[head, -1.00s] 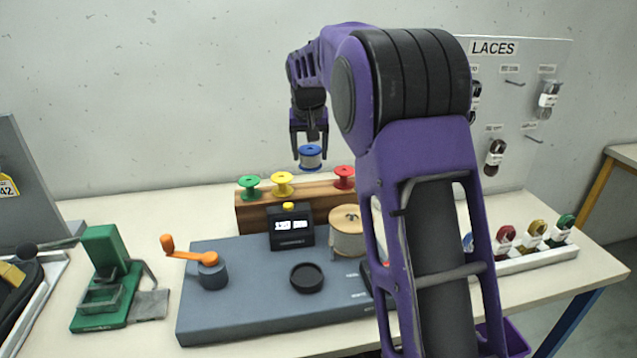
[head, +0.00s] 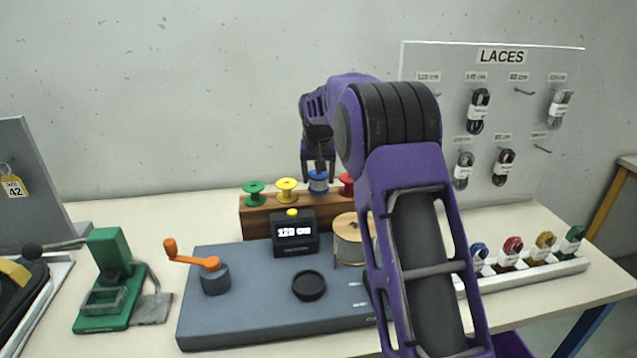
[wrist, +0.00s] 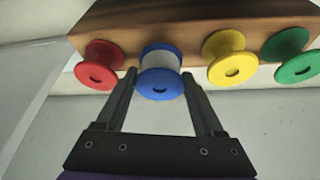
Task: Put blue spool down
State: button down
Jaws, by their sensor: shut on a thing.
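The blue spool (head: 318,181) is in the row on the wooden rack (head: 262,228), between the yellow spool (head: 287,190) and the red spool (head: 346,184). My gripper (head: 318,170) is above the rack, shut on the blue spool with a finger on either side. In the wrist view the blue spool (wrist: 160,83) with its pale winding sits between my fingertips (wrist: 158,85), at the rack's edge (wrist: 190,20). Whether its lower end is fully seated on the rack is hidden.
A green spool (head: 254,192) stands at the left end of the rack. In front are a black display box (head: 295,247), an orange crank (head: 190,254) and a beige reel (head: 349,250). My arm hides part of the right side.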

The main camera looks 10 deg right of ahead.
jog(key=shift+f, duration=0.8)
jog(key=shift+f, duration=0.15)
grip_release()
jog(key=shift+r, duration=0.35)
jog(key=v, duration=1.1)
jog(key=shift+r, duration=0.3)
